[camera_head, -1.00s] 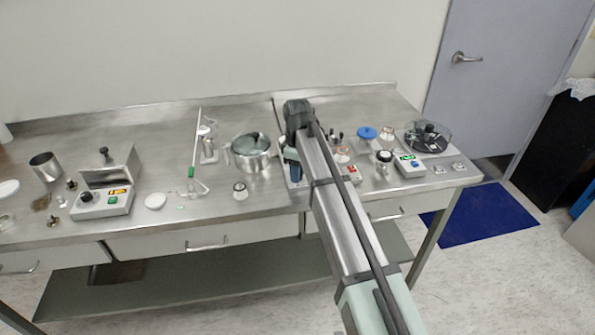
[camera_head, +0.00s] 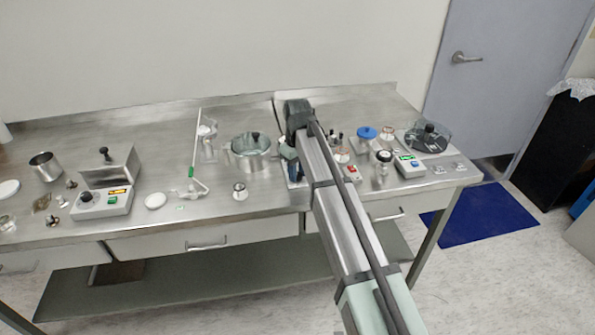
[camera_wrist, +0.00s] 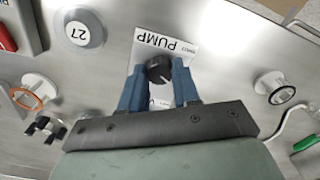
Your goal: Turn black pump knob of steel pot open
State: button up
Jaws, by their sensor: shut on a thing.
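The black pump knob (camera_wrist: 158,68) sits in front of a white label reading PUMP in the wrist view. My gripper (camera_wrist: 159,78) has its two blue fingers on either side of the knob, shut on it. A light index line shows on the knob; its exact turn is hard to tell. In the head view, my arm hides the knob and most of my gripper; a bit of blue finger (camera_head: 290,153) shows at its left. A steel pot (camera_head: 250,158) with a glass lid stands left of the arm.
In the wrist view, a grey round piece marked 27 (camera_wrist: 84,28) is at upper left, and a ringed white fitting (camera_wrist: 274,87) is at right. In the head view, a grey control box (camera_head: 410,165) stands right of my arm and a lidded box (camera_head: 104,200) far left.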

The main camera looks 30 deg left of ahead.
aim_at(298, 173)
jog(key=m, duration=1.2)
jog(key=shift+w, duration=0.1)
dwell(0.5)
jog(key=o, duration=1.1)
jog(key=shift+c, duration=0.2)
notch_tip(298, 173, up, 14)
dwell(0.4)
